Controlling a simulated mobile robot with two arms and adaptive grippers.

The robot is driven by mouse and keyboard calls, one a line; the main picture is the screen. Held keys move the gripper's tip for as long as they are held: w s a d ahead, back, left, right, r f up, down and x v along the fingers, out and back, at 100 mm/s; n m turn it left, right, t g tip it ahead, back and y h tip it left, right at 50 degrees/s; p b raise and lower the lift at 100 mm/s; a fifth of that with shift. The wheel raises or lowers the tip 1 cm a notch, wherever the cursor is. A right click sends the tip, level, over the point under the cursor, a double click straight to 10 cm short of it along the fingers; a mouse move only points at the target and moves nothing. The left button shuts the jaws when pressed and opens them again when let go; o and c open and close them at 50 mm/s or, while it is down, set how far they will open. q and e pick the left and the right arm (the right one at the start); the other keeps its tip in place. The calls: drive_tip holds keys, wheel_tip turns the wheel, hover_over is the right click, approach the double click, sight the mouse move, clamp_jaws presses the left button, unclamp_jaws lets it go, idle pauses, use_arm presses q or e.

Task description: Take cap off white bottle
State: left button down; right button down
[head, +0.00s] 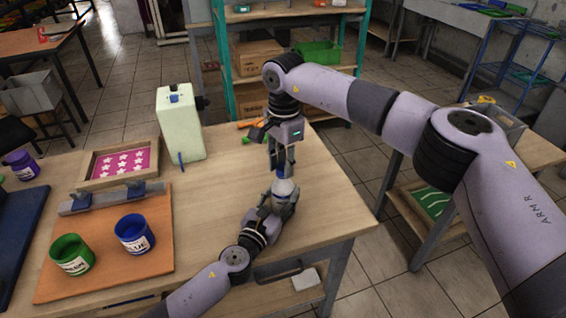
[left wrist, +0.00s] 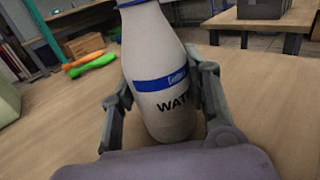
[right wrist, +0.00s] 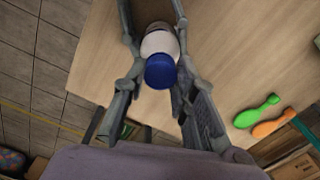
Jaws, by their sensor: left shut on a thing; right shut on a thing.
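The white bottle (left wrist: 158,50) has a blue band with "WAT" lettering visible. It stands upright between the fingers of my left gripper (left wrist: 162,95), which is shut on its body. In the head view my left gripper (head: 282,196) is near the table's right side. The blue cap (right wrist: 160,71) shows in the right wrist view with white bottle (right wrist: 158,43) beside it. My right gripper (right wrist: 155,75) comes from above, shut with a finger on each side of the cap. In the head view, my right gripper (head: 281,164) largely hides the cap.
A pale canister (head: 180,125) stands behind on the wooden table (head: 225,215). Green (right wrist: 257,111) and orange (right wrist: 273,124) pin-shaped objects lie near it.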

sight(283, 167)
drive_tip(key=n, duration=0.5)
drive_tip(key=shift+n, duration=0.4)
drive_tip(key=n, duration=0.4)
drive_tip(key=shift+r, duration=0.2)
drive_tip(key=shift+r, duration=0.95)
drive_tip(key=shift+r, duration=0.1)
drive_tip(key=shift+r, duration=1.9)
use_arm(q)
drive_tip(key=c, duration=0.8)
unclamp_jaws()
